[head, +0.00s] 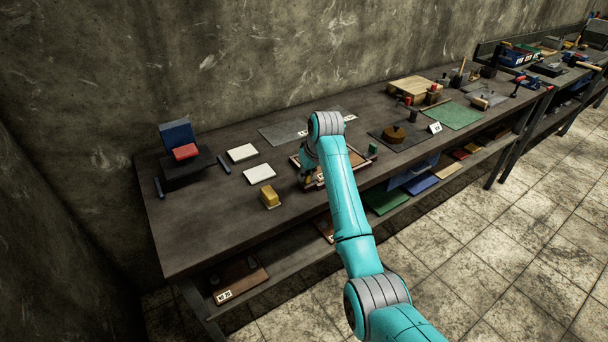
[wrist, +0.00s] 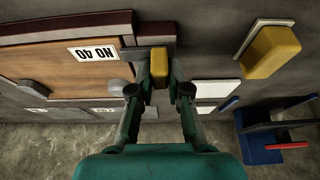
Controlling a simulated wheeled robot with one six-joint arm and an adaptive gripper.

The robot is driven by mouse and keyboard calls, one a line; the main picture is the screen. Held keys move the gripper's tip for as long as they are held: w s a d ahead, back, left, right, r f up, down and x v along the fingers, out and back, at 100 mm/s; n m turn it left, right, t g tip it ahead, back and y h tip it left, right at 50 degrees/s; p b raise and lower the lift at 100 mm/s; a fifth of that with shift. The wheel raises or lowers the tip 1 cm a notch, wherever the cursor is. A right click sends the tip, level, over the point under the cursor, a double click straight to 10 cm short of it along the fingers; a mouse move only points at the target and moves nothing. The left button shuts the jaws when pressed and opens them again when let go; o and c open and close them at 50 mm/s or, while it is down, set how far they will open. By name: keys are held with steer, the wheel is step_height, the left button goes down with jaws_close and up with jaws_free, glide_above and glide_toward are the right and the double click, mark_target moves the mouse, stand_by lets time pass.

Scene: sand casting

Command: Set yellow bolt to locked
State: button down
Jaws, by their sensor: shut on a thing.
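In the wrist view the yellow bolt (wrist: 160,67) is a small yellow block at the end of a grey bar (wrist: 143,53), at the edge of a wooden-faced flask or box (wrist: 60,68) with a label reading NO 40 (wrist: 95,52). My gripper (wrist: 160,78) has its two fingers on either side of the yellow block and is shut on it. In the head view my gripper (head: 309,178) is low over the near left edge of the box (head: 356,158), and my wrist covers much of the bolt. I cannot tell whether the bolt is locked.
A separate yellow block (head: 269,194) stands on the bench (head: 215,225) to the left. Two white plates (head: 242,152) lie behind it, with a blue and red stand (head: 178,135) farther left. The front left bench top is clear.

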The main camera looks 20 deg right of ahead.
steer(key=shift+w+d, duration=0.3)
steer(key=shift+d, duration=0.6)
steer(key=c, duration=1.1)
jaws_free()
steer(key=shift+d, duration=0.1)
steer(key=shift+r, duration=0.1)
steer(key=v, duration=1.1)
steer(key=shift+s+r, duration=0.25)
steer(key=shift+r, duration=0.1)
